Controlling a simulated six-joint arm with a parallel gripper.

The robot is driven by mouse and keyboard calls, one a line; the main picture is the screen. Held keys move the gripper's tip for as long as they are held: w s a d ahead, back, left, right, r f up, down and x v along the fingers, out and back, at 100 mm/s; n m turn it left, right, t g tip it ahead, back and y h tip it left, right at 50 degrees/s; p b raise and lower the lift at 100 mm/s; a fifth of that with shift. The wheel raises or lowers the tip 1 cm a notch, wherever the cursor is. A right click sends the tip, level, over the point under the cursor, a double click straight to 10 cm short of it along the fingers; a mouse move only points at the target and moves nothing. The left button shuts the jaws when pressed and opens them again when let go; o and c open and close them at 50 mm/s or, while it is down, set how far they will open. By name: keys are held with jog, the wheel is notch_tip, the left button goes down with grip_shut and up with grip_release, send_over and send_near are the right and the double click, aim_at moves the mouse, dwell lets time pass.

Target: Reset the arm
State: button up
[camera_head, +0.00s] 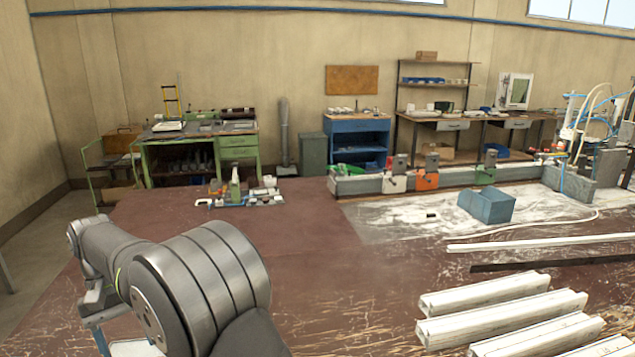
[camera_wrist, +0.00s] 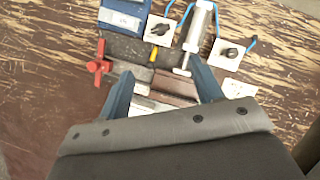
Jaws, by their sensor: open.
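My gripper (camera_wrist: 162,84) shows in the wrist view with its two blue-grey fingers spread apart. Nothing is held between them. Beyond the fingers is a piece of bench equipment with white plates (camera_wrist: 160,30), black knobs, a pale cylinder (camera_wrist: 200,22) and blue hoses. A red handle (camera_wrist: 98,64) lies to the left of the fingers. I cannot tell how far the fingertips are from these parts. In the head view my arm is folded at the lower left, and the gripper's fingers cannot be made out there.
A worn brown bench top (camera_head: 330,260) is clear in the middle. White profiles (camera_head: 500,310) lie at front right. A blue block (camera_head: 487,206) stands near a clamp rail (camera_head: 455,178) with orange and green clamps. Small tools (camera_head: 240,195) lie at the bench's back left.

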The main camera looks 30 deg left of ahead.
jog(key=x, duration=1.7)
jog(key=shift+s+d+r, duration=0.1)
jog(key=shift+r+n+t, duration=0.1)
jog(key=shift+n+t, duration=0.2)
jog(key=shift+n, duration=0.4)
jog(key=n, duration=0.2)
jog(key=n+t, duration=0.1)
jog(key=n, duration=0.1)
jog(key=shift+s+t, duration=0.2)
jog(key=shift+t, duration=0.1)
jog(key=n+t, duration=0.1)
jog(key=n, duration=0.2)
jog(key=n+t+y, duration=0.1)
jog(key=n, duration=0.2)
jog(key=shift+s+n, duration=0.2)
jog(key=shift+n, duration=0.2)
jog(key=shift+v, duration=1.55)
